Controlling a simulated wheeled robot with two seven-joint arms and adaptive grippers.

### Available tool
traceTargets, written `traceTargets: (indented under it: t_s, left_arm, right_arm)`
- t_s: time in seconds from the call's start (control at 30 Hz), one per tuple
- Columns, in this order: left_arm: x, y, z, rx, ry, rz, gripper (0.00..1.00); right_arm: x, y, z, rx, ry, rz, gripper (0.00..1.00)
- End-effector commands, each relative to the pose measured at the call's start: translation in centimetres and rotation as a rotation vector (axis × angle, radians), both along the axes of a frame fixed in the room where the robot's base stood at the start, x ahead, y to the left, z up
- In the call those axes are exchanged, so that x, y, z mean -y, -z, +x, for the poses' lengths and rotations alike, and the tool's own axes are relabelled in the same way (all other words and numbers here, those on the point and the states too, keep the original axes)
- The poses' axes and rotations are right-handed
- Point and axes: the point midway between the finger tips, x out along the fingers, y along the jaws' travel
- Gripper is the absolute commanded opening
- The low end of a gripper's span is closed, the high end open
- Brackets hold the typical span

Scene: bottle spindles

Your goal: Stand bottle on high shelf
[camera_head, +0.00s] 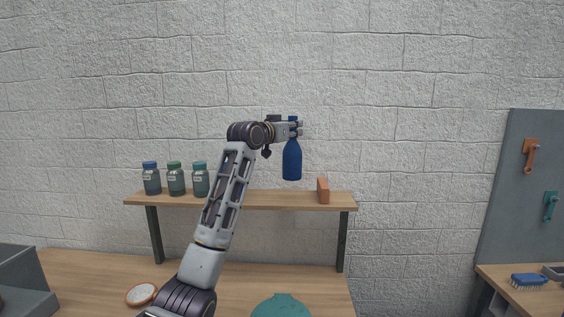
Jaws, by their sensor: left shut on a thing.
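A blue bottle (292,162) hangs upright in the head view, its base a little above the wooden high shelf (270,200) in the picture. My left gripper (294,130) is shut on the bottle at its neck. The arm reaches up in front of the shelf and hides part of it. I cannot tell exactly how far the bottle is from the shelf in depth. My right gripper is not in view.
Three labelled jars (175,179) stand at the shelf's left. An orange-brown block (323,190) stands near its right end, with free shelf between it and my arm. Below, the workbench (90,275) bears a round white-topped dish (141,294) and a teal object (282,306).

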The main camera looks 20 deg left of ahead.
Motion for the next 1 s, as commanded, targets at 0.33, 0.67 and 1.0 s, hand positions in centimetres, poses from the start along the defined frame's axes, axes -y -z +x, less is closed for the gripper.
traceTargets:
  t_s: [0.33,0.67,1.0]
  left_arm:
    - [0.0,3.4,-0.1,0.002,0.000,-0.001,0.00]
    - [0.0,3.9,-0.1,0.003,0.000,-0.001,0.00]
    - [0.0,4.8,-0.1,0.003,0.001,-0.001,0.00]
  right_arm:
    - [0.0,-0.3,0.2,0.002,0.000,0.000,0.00]
    - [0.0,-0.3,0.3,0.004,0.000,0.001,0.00]
    - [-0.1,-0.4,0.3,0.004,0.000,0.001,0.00]
